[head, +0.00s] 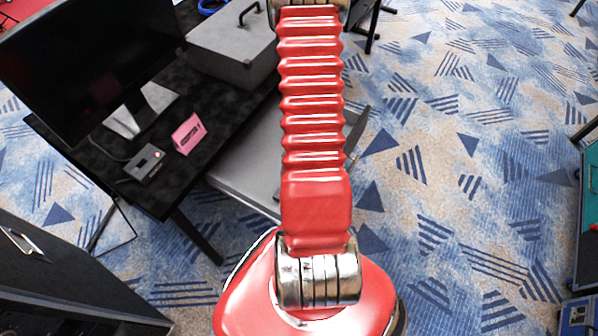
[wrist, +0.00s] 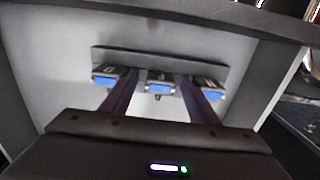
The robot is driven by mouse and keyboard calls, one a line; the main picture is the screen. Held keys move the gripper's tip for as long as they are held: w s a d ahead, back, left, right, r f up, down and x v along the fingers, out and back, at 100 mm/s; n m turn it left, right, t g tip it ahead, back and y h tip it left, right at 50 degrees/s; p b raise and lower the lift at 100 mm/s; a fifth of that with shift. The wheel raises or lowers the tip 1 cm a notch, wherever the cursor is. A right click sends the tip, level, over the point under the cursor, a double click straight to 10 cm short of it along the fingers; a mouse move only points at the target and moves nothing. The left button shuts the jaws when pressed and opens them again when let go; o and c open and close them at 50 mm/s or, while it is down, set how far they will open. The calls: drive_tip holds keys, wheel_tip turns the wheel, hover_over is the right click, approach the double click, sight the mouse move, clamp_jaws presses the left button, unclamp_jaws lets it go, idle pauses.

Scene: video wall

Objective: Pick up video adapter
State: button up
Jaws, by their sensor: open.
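A small dark grey box-shaped device (head: 145,163), which looks like the video adapter, lies on the black table (head: 205,155) in front of the monitor stand. A thin cable runs from it towards the stand. I cannot make it out in the wrist view. My gripper (wrist: 158,90) shows in the wrist view, with dark fingers and blue pads spread apart. It is open, and I see nothing held between the fingers. Pale grey surfaces lie beyond it. In the head view my red arm runs up out of the top of the picture, so the gripper is not seen there.
A pink sign (head: 188,134) stands right of the device. A large black monitor (head: 85,60) stands behind it. A grey case with a handle (head: 235,45) sits at the back. A dark cabinet (head: 60,285) is at lower left. Patterned carpet (head: 470,170) is open at right.

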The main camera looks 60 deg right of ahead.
drive_tip(key=shift+c, duration=0.5)
drive_tip(key=c, duration=1)
drive_tip(key=shift+r, duration=0.15)
drive_tip(key=shift+r, duration=4.9)
